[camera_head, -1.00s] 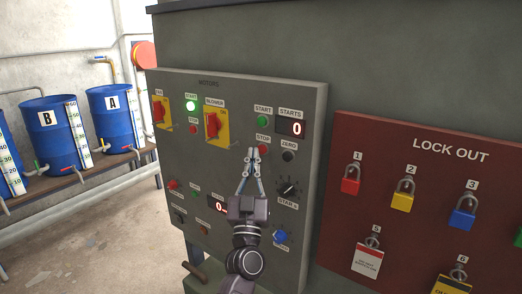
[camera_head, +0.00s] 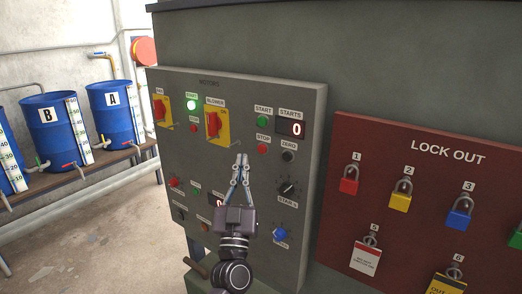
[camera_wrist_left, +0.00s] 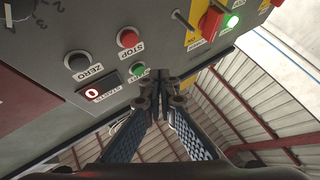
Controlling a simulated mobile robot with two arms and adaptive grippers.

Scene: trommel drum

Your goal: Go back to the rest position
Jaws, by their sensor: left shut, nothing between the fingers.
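My left gripper (camera_head: 241,160) is in front of the grey motor control panel (camera_head: 240,88) in the head view. Its fingers point up and are together at the tips, with nothing between them. In the left wrist view the shut fingertips (camera_wrist_left: 158,78) show in front of the panel, near the green start button (camera_wrist_left: 137,69) and the red stop button (camera_wrist_left: 129,38). I cannot tell whether the fingers touch the panel. My right gripper is not in view.
Red and yellow switches (camera_head: 213,124), a starts display (camera_head: 291,128) reading 0 and a black dial (camera_head: 287,188) are on the panel. A red lock out board (camera_head: 420,135) with padlocks is on the right. Blue drums (camera_head: 55,130) stand on a rack at left.

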